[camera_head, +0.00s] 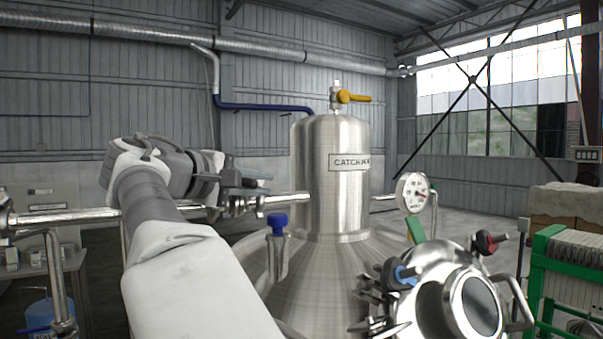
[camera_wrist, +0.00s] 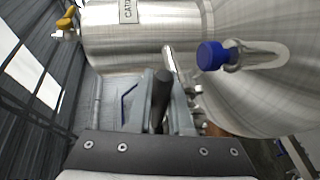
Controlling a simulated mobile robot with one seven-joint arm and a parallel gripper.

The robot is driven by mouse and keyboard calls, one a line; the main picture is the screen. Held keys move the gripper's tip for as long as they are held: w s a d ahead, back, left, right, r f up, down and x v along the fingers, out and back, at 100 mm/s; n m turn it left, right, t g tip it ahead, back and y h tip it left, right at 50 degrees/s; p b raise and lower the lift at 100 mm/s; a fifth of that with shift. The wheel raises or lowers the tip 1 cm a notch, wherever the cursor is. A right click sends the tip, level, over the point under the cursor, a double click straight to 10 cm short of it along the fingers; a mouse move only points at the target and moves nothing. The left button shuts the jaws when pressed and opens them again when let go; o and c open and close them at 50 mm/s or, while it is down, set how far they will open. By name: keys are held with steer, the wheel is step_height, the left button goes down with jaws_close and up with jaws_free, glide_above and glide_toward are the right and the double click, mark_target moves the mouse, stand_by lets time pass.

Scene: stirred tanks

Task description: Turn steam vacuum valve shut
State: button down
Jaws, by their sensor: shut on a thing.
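My gripper (camera_head: 250,183) is at the end of my arm, just above the steel pipe (camera_head: 284,200) that runs to the left side of the tank. In the wrist view, its two grey fingers (camera_wrist: 162,105) are shut on a dark grey lever handle (camera_wrist: 161,88), which I take to be the steam vacuum valve's handle. The handle lies lengthwise between the fingers. The valve body (camera_head: 234,206) on the pipe is partly hidden by my gripper in the head view. The handle's exact angle to the pipe is hard to tell.
The steel tank (camera_head: 306,165) with a yellow-handled valve (camera_head: 350,97) on top stands right of my gripper. A blue-capped fitting (camera_head: 277,222) rises close below right.

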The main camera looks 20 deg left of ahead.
steer(key=shift+r, duration=0.1)
stand_by(0.3)
steer(key=c, duration=1.1)
jaws_free()
steer(key=v, duration=1.7)
steer(key=shift+s+a+p, duration=0.15)
steer(key=shift+s+p, duration=0.05)
steer(key=shift+p, duration=0.1)
